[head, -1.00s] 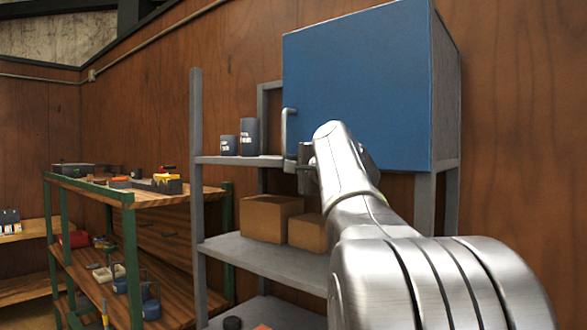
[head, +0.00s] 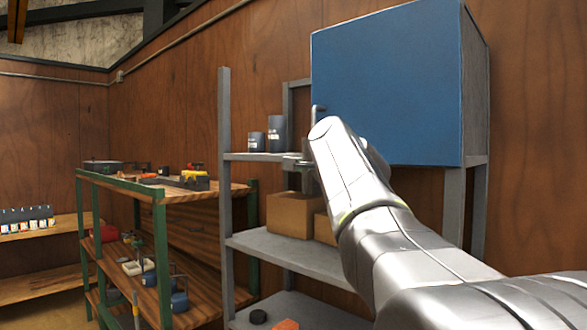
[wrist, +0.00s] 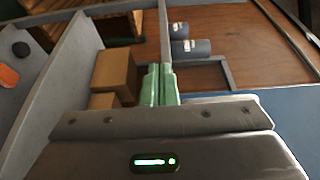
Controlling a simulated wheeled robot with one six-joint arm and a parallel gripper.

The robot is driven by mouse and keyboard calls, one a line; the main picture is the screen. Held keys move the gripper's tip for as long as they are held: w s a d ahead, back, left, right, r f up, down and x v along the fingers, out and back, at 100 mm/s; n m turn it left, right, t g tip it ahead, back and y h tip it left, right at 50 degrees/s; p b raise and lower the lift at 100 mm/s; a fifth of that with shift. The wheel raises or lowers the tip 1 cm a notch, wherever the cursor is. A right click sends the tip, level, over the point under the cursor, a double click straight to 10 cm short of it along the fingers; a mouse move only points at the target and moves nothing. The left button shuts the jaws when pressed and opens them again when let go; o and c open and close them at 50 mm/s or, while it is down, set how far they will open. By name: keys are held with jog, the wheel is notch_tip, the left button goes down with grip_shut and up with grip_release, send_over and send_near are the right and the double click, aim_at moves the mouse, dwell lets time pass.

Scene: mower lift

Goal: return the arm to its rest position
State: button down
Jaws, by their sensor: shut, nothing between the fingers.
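My gripper (wrist: 160,86) shows in the wrist view with its two greenish fingers together and nothing between them. In the head view my arm reaches up from the lower right, and its wrist covers most of the gripper. The gripper is in front of the grey shelf unit (head: 225,200), near its upper shelf and just below and left of the blue cabinet (head: 400,90). The cabinet door looks shut, and its handle (head: 318,112) is partly hidden by my arm.
Two dark canisters (head: 277,134) stand on the upper shelf, and cardboard boxes (head: 290,214) on the shelf below. A green-framed wooden rack (head: 160,250) with tools stands to the left. A wood-panelled wall is behind.

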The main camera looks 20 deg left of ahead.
jog(key=s, duration=0.1)
jog(key=s+a, duration=0.1)
jog(key=s, duration=0.2)
jog(key=shift+s+a+r, duration=0.1)
jog(key=shift+s+a, duration=0.2)
jog(key=shift+a, duration=0.05)
jog(key=shift+w, duration=0.15)
